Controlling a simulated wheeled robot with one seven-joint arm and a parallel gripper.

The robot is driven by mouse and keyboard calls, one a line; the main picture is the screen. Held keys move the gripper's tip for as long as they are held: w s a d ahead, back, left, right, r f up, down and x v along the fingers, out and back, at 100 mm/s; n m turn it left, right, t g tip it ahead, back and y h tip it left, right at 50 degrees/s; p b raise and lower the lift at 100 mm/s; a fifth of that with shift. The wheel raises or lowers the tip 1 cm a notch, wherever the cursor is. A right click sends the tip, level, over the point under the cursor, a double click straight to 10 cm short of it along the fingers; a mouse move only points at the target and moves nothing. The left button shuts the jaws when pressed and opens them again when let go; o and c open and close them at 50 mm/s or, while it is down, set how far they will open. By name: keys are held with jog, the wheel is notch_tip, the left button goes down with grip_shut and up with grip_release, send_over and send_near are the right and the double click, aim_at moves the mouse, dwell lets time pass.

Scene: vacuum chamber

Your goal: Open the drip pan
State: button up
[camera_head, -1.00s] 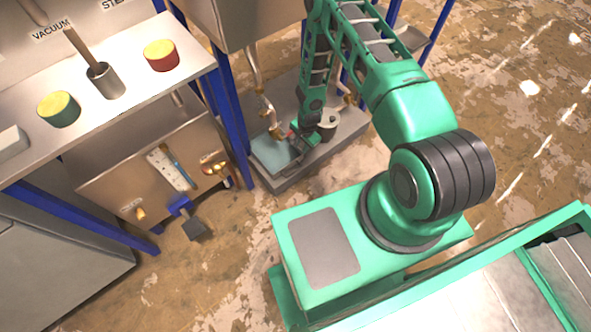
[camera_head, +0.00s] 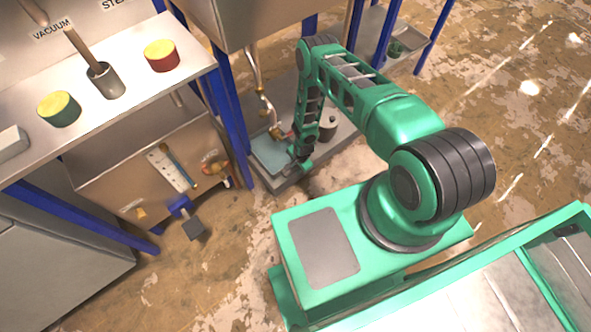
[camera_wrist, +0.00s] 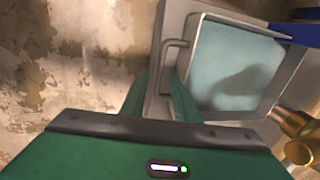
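The drip pan (camera_head: 265,154) is a low grey tray with a pale blue-green panel, on the floor-level platform under the chamber. In the wrist view its panel (camera_wrist: 232,62) sits inside a raised grey rim, and a shadow falls on it. A grey bar handle (camera_wrist: 172,62) stands on the rim's left side. My gripper (camera_wrist: 160,85) is open, its two green fingers apart, with the handle just beyond and between their tips. No contact with the handle shows. In the head view my gripper (camera_head: 301,160) is at the pan's front right edge, partly hidden by my arm.
Brass pipework (camera_wrist: 298,140) is close to the pan's right in the wrist view. A blue frame post (camera_head: 232,125) rises left of the pan. A grey cylinder (camera_head: 328,126) stands right of it on the platform. The floor in front is clear.

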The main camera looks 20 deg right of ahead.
jog(key=shift+w+f, duration=0.15)
jog(key=shift+f, duration=0.65)
